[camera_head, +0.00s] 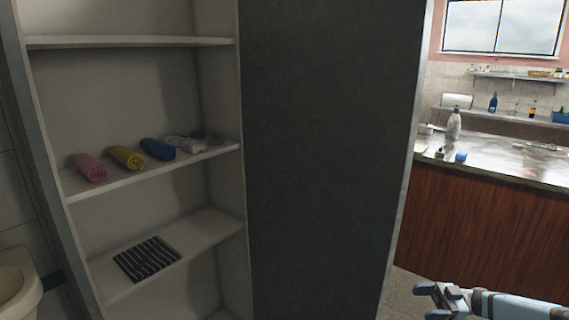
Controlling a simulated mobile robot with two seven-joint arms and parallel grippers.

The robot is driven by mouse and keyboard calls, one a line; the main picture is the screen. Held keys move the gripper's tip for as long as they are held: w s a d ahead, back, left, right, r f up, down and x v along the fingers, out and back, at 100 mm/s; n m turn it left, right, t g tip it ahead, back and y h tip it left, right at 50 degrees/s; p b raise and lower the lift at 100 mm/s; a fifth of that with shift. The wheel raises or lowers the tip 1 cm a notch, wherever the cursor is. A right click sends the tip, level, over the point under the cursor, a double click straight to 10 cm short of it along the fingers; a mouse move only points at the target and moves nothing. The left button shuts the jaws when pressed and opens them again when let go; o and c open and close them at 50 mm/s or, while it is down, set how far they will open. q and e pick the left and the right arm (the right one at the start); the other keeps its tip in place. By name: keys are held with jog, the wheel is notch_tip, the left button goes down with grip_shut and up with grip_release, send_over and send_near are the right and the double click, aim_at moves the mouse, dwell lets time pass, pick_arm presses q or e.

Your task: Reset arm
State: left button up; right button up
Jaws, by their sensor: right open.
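My right gripper (436,301) shows at the bottom right, its arm coming in from the right edge. Its jaws are open and point left, with nothing between them. It is apart from the shelf unit and the counter, low in front of the floor. My left gripper is out of view.
A shelf unit (220,95) at left holds pink (90,168), yellow (126,157) and blue (157,149) rolls, with a striped cloth (147,259) below. Its dark side panel (325,150) fills the middle. A counter (480,160) with bottles stands at right.

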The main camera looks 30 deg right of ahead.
jog(key=s+a+f+m+t+h, duration=0.1)
jog(key=a+f+m+t+h, duration=0.25)
jog(key=a, duration=0.75)
jog(key=s+a+f+m+h, duration=0.15)
jog(key=a+f+h, duration=0.25)
jog(key=a+f, duration=0.5)
jog(key=s+a+f+m+t+h, duration=0.1)
jog(key=a+f+m+h, duration=0.25)
jog(key=a, duration=0.85)
jog(key=s+a+r+m+g+h, duration=0.1)
jog(key=s+a+r+g, duration=0.1)
jog(key=a, duration=0.4)
jog(key=s+a+r+m+g+h, duration=0.1)
jog(key=s+a, duration=0.1)
jog(key=a, duration=0.5)
notch_tip(320, 180, up, 12)
jog(key=p, duration=1.3)
jog(key=shift+s+d+n, duration=0.2)
jog(key=shift+s+n, duration=0.15)
jog(key=shift+n, duration=0.1)
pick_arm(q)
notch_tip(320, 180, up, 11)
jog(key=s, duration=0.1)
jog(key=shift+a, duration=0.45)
pick_arm(e)
jog(key=shift+f, duration=0.15)
jog(key=shift+c, duration=0.3)
